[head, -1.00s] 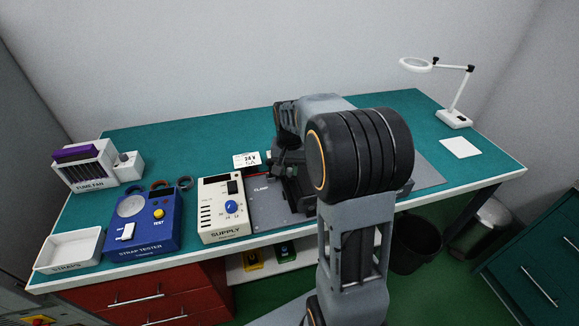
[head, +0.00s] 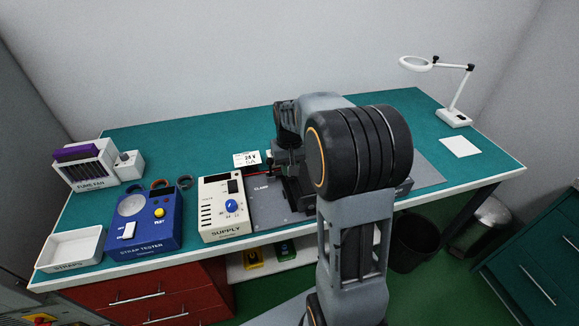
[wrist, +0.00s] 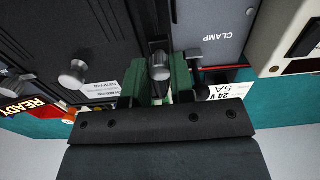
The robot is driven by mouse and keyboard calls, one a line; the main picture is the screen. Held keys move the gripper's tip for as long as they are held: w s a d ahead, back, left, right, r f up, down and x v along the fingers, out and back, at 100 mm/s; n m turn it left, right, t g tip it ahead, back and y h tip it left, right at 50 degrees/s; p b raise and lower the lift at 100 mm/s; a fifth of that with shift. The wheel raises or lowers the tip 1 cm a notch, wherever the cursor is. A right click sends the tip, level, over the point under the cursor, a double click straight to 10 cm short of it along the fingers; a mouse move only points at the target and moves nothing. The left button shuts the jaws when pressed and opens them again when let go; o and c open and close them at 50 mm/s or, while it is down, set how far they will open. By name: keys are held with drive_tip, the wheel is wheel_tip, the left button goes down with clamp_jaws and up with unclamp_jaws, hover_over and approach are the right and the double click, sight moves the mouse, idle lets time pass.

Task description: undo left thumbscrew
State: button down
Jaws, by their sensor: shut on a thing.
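In the wrist view my gripper (wrist: 160,82) has two green fingers closed around a silver thumbscrew (wrist: 160,64), the one nearer the clamp plate and the supply. This left thumbscrew sits at the edge of a dark unit (wrist: 45,35). A second silver thumbscrew (wrist: 74,76) stands on the unit's face, apart from my gripper. In the head view my own arm covers most of the unit and both thumbscrews. How far the held thumbscrew is turned cannot be told.
A grey plate marked CLAMP (wrist: 215,30) lies beside the unit. The cream supply (head: 223,207), blue strap tester (head: 143,225) and straps tray (head: 70,247) stand to the left. A 24 V 5A card (head: 246,158) stands behind the supply. A magnifier lamp (head: 452,117) is far right.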

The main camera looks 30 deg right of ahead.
drive_tip(key=c, duration=1)
unclamp_jaws()
drive_tip(key=shift+r, duration=0.1)
wheel_tip(320, 180, up, 14)
drive_tip(key=shift+f, duration=0.15)
drive_tip(key=shift+w, duration=0.1)
